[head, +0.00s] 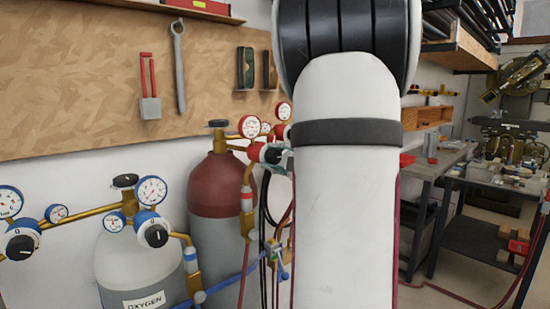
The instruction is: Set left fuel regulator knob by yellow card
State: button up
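The dark red fuel cylinder (217,186) stands left of my arm, with a brass regulator and a red-rimmed gauge (249,127) on top. A red-and-black knob (257,152) sits just below that gauge, partly cut off by my white arm. A small grey part shows at the knob's right side; I cannot tell what it belongs to. Another red-rimmed gauge (284,111) shows behind, at the arm's edge. My arm fills the middle of the head view and hides my gripper. I cannot make out a yellow card.
A grey oxygen cylinder (137,262) with blue-rimmed gauges and blue-and-black knobs stands at the front left. Red, black and blue hoses hang between the cylinders and my arm. A tool board (90,90) covers the back wall. Workbenches (440,160) stand at the right.

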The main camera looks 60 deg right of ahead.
jog(key=o, duration=0.3)
jog(key=shift+o, duration=0.2)
jog(key=shift+s, duration=0.1)
jog(key=v, duration=1.1)
jog(key=shift+s, duration=0.4)
jog(key=shift+w, duration=0.1)
